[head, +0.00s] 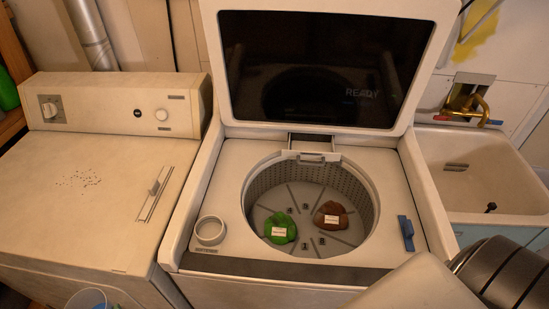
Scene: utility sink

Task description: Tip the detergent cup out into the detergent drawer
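A small white round cup (210,231), which looks like the detergent cup, stands upright on the front left of the washer top. Its contents cannot be made out. What looks like the detergent drawer (312,157) is at the back of the washer top, behind the drum opening, with a dark recess behind its pale front. Neither gripper is in view. Part of my own arm shows at the lower right, with no fingers visible.
The washer lid (320,70) stands open. A green cloth (279,228) and a brown cloth (331,214), both labelled, lie in the drum (362,205). A blue object (406,233) lies at the right. A dryer (80,200) stands left, a sink (485,165) right.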

